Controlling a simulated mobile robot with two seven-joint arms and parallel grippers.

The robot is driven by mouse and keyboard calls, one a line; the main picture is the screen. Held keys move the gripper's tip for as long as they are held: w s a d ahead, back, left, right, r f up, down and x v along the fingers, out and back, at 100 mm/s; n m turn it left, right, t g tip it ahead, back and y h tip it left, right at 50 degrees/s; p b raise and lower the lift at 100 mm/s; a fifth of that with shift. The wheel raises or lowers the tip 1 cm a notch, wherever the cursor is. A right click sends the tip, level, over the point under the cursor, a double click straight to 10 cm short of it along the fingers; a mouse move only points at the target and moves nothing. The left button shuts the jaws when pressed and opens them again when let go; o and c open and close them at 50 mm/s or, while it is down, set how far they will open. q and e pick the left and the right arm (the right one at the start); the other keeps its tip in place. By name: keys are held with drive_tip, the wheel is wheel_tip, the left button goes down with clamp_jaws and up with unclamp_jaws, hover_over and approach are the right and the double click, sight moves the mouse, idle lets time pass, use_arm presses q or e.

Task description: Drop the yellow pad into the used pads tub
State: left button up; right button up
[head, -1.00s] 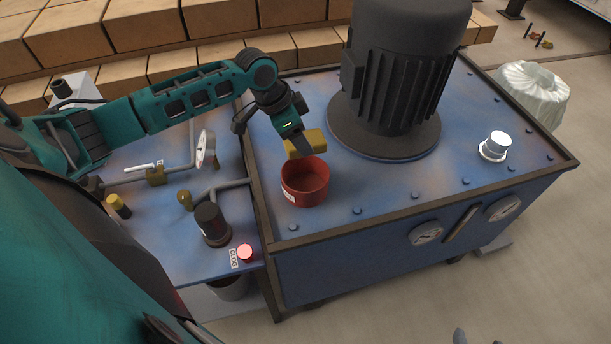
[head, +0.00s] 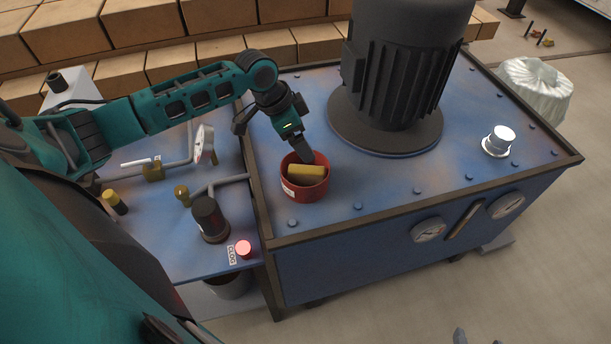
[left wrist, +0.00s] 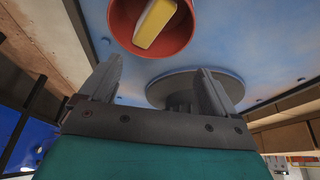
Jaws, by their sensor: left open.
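The yellow pad (head: 306,173) lies inside the red tub (head: 305,191), which stands on the blue tank top. In the left wrist view the pad (left wrist: 155,22) rests tilted within the tub's rim (left wrist: 187,40). My left gripper (head: 303,156) is just above the back of the tub, its fingers partly hidden in the head view. In the left wrist view its two fingers (left wrist: 153,82) are spread apart with nothing between them. My right gripper is not in view.
A large dark motor (head: 403,75) stands behind and right of the tub. A black cylinder (head: 210,219), a gauge (head: 204,144) and pipes are at the left. The tank top (head: 400,185) is clear right of the tub.

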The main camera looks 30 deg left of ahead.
use_arm(q)
drive_tip(key=shift+r, duration=0.1)
drive_tip(key=p+v, duration=0.1)
drive_tip(key=v, duration=1.1)
drive_tip(key=shift+s+a+r, duration=0.15)
drive_tip(key=shift+r, duration=0.15)
